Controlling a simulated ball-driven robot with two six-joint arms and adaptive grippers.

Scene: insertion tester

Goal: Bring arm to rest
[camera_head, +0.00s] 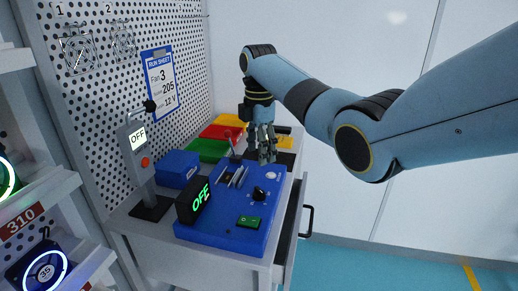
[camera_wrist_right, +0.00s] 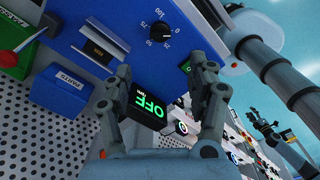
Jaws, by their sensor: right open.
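My right arm (camera_head: 310,100) reaches in from the right in the head view and bends down at the far end. My right gripper (camera_head: 266,154) points down over the far part of the blue tester (camera_head: 222,228). It is open, and I see nothing between its fingers in the right wrist view (camera_wrist_right: 160,100). Whether it touches the tester I cannot tell. The tester has a black dial (camera_head: 259,193), a green switch (camera_head: 249,222) and a display (camera_head: 195,201) reading OFF. My left gripper seems to show small and dark in the right wrist view (camera_wrist_right: 268,132); its jaws are unclear.
A stand (camera_head: 139,165) with another OFF display is at the bench's left. Blue (camera_head: 177,168), green (camera_head: 207,149), red and yellow bins stand behind the tester. A perforated panel bears a run sheet (camera_head: 160,83). Shelves with lit fans (camera_head: 40,272) are at left. Floor at right is clear.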

